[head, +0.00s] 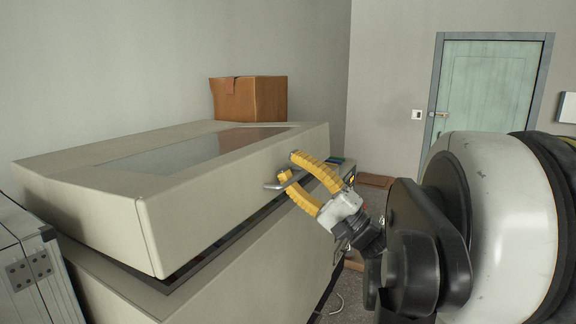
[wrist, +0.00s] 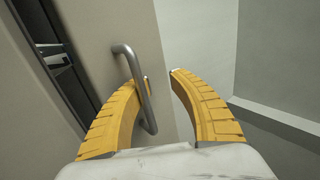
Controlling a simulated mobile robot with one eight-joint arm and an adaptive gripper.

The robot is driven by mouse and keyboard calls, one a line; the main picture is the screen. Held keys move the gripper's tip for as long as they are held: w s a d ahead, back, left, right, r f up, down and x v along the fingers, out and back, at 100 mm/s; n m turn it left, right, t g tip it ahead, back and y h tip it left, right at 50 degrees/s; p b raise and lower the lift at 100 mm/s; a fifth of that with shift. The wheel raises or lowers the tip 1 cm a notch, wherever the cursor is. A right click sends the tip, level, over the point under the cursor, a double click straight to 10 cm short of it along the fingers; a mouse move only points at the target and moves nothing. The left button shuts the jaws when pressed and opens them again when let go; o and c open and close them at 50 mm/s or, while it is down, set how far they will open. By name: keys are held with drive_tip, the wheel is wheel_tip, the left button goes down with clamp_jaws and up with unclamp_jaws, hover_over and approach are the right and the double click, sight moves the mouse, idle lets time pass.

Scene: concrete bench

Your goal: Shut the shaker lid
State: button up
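The shaker is a large beige box. Its lid (head: 215,185) has a window on top and stands partly raised, with a dark gap between it and the shaker body (head: 240,270). A grey bar handle (head: 274,186) sits on the lid's front; it also shows in the wrist view (wrist: 139,88). My gripper (head: 290,166), with yellow fingers, is at the handle. In the wrist view my gripper (wrist: 160,78) has its fingers apart. The left finger passes behind the handle bar and the right finger is clear of it. I cannot tell whether the left finger touches the bar.
A cardboard box (head: 250,98) stands behind the lid at the back. A metal case (head: 28,265) is close to the shaker at the left. A green door (head: 485,90) is in the far wall. Some floor is free at the right of the shaker.

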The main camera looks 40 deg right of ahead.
sight(296, 178)
drive_tip(key=shift+s+d+f+b, duration=0.2)
drive_tip(key=shift+s+f+b, duration=0.15)
drive_tip(key=shift+f+b, duration=0.25)
drive_tip(key=shift+s+d+f+b, duration=0.15)
drive_tip(key=shift+s+f+b, duration=0.2)
drive_tip(key=shift+f, duration=0.45)
drive_tip(key=shift+o, duration=0.7)
drive_tip(key=shift+s+d+f+b, duration=0.2)
drive_tip(key=shift+s+f+b, duration=0.25)
drive_tip(key=shift+s, duration=0.1)
drive_tip(key=shift+s+d+f+b, duration=0.15)
drive_tip(key=shift+s+d+b, duration=0.1)
drive_tip(key=shift+s, duration=0.3)
drive_tip(key=shift+s+d+f+b, duration=0.15)
drive_tip(key=shift+s+d, duration=0.05)
drive_tip(key=shift+s, duration=0.35)
drive_tip(key=shift+c, duration=0.7)
drive_tip(key=shift+s+d+f+b, duration=0.15)
drive_tip(key=shift+s+f+b, duration=0.1)
drive_tip(key=shift+f+b, duration=0.45)
drive_tip(key=v, duration=0.1)
drive_tip(key=b+v, duration=0.1)
drive_tip(key=v, duration=0.1)
drive_tip(key=shift+w+f, duration=0.1)
drive_tip(key=shift+f, duration=0.2)
drive_tip(key=shift+b, duration=0.3)
